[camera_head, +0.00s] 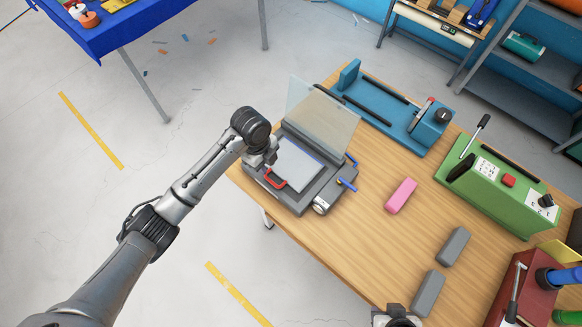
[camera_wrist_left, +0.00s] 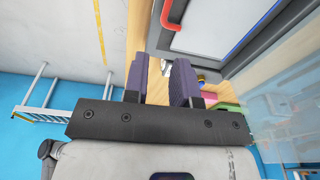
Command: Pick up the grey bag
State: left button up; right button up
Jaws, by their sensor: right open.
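I cannot pick out a grey bag for certain. Two grey oblong pieces lie apart on the wooden table: one farther back (camera_head: 453,246) and one nearer the front (camera_head: 428,293). Their material is unclear. My left gripper (camera_head: 266,158) is over the left edge of a grey press with a pale flat plate (camera_head: 300,166) and a red handle. Its two dark purple fingers show apart and empty in the left wrist view (camera_wrist_left: 160,78). My right gripper (camera_head: 396,318) is only partly in view at the bottom edge, in front of the nearer grey piece, and open.
A pink block (camera_head: 401,196) lies right of the press, with bare wood around it. The press has a raised clear lid (camera_head: 322,112). A blue machine (camera_head: 385,108), a green machine (camera_head: 500,190) and a red machine (camera_head: 530,285) border the table (camera_head: 375,255).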

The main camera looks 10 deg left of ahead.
pick_arm(q)
jog(key=w, duration=0.1)
send_over(271, 181)
jog(key=shift+m, duration=0.4)
notch_tip(271, 181, down, 8)
jog(key=shift+a+f+b, duration=0.15)
jog(key=shift+b, duration=0.25)
jog(key=shift+d+f, duration=0.2)
jog(key=shift+f, duration=2.4)
jog(key=shift+c, duration=0.5)
grip_shut()
